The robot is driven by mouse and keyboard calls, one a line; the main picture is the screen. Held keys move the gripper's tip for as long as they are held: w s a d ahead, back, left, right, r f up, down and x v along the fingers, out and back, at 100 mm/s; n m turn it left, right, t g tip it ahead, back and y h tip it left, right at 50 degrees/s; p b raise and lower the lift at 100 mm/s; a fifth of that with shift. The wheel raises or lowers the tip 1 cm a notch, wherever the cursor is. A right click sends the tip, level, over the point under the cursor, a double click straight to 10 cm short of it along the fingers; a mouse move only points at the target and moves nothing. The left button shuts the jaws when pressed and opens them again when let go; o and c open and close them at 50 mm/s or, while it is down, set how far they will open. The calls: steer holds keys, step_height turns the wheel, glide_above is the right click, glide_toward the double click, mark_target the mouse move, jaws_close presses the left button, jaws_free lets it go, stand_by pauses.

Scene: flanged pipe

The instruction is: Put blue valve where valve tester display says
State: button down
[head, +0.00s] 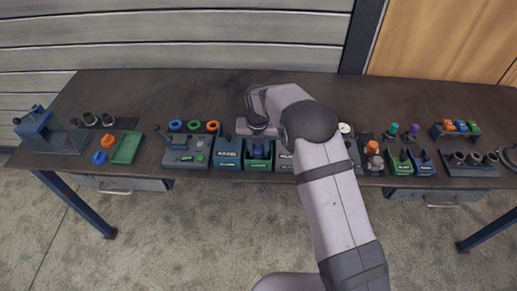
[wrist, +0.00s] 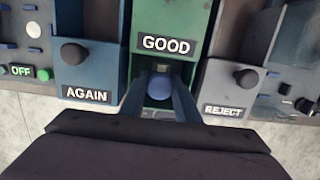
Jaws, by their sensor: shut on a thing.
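My gripper (wrist: 160,95) points down at the row of bins, with its two fingers shut on a rounded blue thing (wrist: 160,88). It looks like the blue valve seen end-on, but its body is hidden. It is in front of the GOOD label on the green bin (wrist: 172,15); I cannot tell whether it touches the bin. The blue AGAIN bin (wrist: 92,20) is to the left and the grey REJECT bin (wrist: 225,50) to the right. In the head view the green bin (head: 258,165) is below my gripper. No valve tester display is readable.
A grey device (head: 187,152) with green buttons and an OFF label stands left of the bins. Blue, green and orange rings (head: 194,126) lie behind it. Green and blue trays (head: 412,162) and a dark rack (head: 470,168) stand to the right. The back of the bench is mostly clear.

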steer(key=shift+f, duration=0.45)
stand_by(0.5)
steer(key=c, duration=1.1)
jaws_free()
